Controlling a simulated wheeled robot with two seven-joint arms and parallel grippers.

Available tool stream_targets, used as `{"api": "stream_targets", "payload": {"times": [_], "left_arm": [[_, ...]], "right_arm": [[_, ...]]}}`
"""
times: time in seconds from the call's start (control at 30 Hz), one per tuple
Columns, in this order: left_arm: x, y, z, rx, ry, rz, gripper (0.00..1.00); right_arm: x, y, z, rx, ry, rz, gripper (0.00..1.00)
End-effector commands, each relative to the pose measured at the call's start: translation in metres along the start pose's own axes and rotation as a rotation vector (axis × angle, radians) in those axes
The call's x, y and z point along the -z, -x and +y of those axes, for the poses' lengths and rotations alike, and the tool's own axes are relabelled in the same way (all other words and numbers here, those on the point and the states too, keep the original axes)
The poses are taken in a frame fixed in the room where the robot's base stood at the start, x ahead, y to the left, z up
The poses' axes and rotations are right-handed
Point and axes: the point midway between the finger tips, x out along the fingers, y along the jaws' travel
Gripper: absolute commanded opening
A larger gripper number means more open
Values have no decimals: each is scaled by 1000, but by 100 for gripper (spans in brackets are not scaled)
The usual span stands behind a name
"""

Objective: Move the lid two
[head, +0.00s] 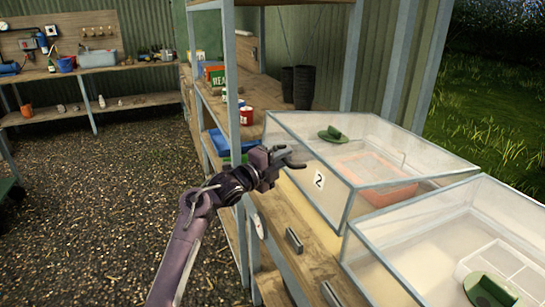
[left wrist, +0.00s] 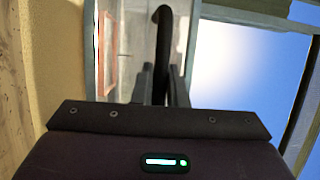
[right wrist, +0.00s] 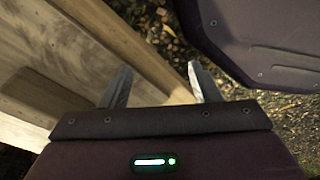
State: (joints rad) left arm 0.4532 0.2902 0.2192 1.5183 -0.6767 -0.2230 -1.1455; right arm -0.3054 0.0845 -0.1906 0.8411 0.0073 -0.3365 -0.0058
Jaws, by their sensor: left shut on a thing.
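The tank marked 2 (head: 319,206) stands on the shelf, with pinkish contents behind its clear walls. Its clear lid (head: 296,131) appears to lie on top, with a green handle (head: 333,135) standing on it. My left gripper (head: 292,160) is at the tank's near left upper edge, short of the green handle. In the left wrist view its fingers are shut on a dark, hooked bar (left wrist: 162,45); I cannot tell whether this bar belongs to the lid. My right gripper (right wrist: 159,78) is open and empty, beside pale wooden boards, and is not in the head view.
Dark pots (head: 303,88) and a red tin (head: 246,116) stand behind on the shelf. A shelf post (head: 231,80) rises close by my left arm. Gravel floor is open to the left.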

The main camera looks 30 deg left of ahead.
Motion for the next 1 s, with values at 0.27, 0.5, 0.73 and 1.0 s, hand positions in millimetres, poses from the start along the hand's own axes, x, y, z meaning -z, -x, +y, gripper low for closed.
{"api": "stream_targets", "payload": {"times": [0.27,0.5,0.73,1.0], "left_arm": [[6,-15,-55,-79,-34,-15,0],[17,-36,-106,-168,-70,-10,0],[30,-68,-163,-283,-114,-8,0],[47,-109,-210,-382,-151,-9,0]], "right_arm": [[-79,35,-9,20,0,-106,50],[-78,80,-6,17,2,-104,50],[-66,136,-4,16,3,-100,50],[-57,179,-3,16,3,-99,50]]}}
